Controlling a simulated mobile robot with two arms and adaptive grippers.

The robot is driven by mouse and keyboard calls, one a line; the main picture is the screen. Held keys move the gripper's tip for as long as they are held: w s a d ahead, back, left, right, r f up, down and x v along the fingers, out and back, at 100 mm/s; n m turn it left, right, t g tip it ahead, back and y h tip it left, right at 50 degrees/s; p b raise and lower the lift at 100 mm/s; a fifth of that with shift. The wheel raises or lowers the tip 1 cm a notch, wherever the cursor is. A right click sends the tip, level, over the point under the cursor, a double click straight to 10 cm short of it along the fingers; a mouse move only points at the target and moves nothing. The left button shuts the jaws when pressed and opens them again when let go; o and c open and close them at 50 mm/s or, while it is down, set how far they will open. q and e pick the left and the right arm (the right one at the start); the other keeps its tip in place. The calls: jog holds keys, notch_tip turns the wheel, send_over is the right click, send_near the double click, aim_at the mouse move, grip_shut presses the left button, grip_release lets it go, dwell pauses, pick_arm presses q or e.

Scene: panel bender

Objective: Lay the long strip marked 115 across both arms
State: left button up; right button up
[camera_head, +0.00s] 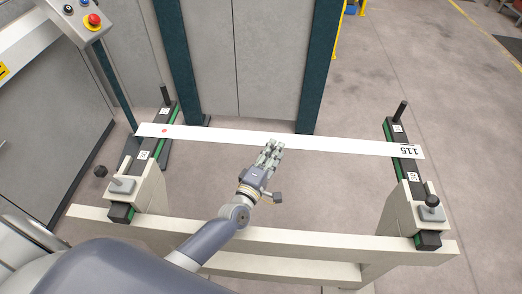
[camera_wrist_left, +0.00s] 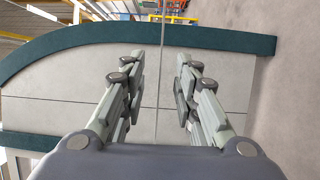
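The long white strip marked 115 (camera_head: 340,146) lies across both support arms in the head view. Its left part, with a red dot, rests over the left arm (camera_head: 165,150). Its right end, with the printed 115, rests over the right arm (camera_head: 413,172) and sticks out a little past it. My left gripper (camera_head: 272,147) is at the strip's middle, its fingertips overlapping the near edge in the picture. My right gripper is not in view.
A pale crossbeam (camera_head: 310,243) with clamp blocks runs along the front. Teal posts (camera_head: 319,65) and grey panels (camera_head: 265,60) stand behind the strip. A control box with a red button (camera_head: 94,20) is at upper left. Open floor (camera_head: 460,110) lies to the right.

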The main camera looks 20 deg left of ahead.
pick_arm(q)
jog(key=s+d+p, duration=0.2)
jog(key=s, duration=0.3)
notch_tip(320, 180, up, 14)
jog(key=r+p, duration=0.1)
jog(key=p, duration=1.2)
jog(key=s+a+r+b, duration=0.1)
jog(key=s+r+b, duration=0.2)
jog(key=s, duration=0.5)
jog(key=s+a+r+n+y+b, duration=0.1)
jog(key=s+r+b, duration=0.3)
jog(key=s, duration=0.3)
jog(key=shift+s+a+r+y, duration=0.2)
jog(key=shift+s+r+y, duration=0.1)
jog(key=shift+s+r, duration=0.15)
jog(key=shift+w, duration=0.1)
